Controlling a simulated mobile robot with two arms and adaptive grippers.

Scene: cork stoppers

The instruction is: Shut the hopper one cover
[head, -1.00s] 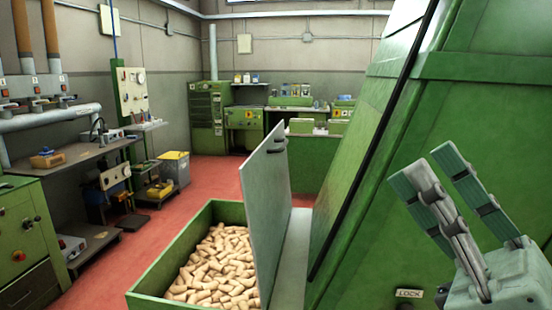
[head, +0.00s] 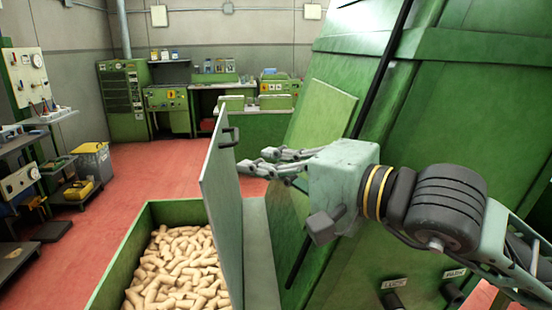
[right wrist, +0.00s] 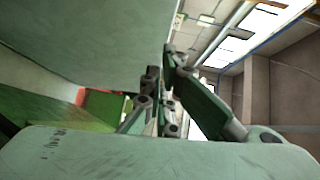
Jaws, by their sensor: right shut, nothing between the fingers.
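The hopper one cover (head: 220,200) is a pale grey-green panel with a dark handle (head: 229,137) near its top. It stands open, nearly upright, at the right side of a green hopper (head: 122,262) filled with cork stoppers (head: 180,265). My right gripper (head: 256,161) is shut and empty, its fingers pointing left at the cover's right-hand face, near the top. Whether it touches the cover I cannot tell. In the right wrist view the fingers (right wrist: 165,85) show beside a large pale panel, which looks like the cover (right wrist: 85,40). My left gripper is not in view.
A tall green machine (head: 440,100) with a black strip along its edge rises close to the right of the hopper. A yellow-topped bin (head: 92,162) stands at the left. Red floor (head: 150,180) lies open behind the hopper. Green benches (head: 215,105) stand at the back wall.

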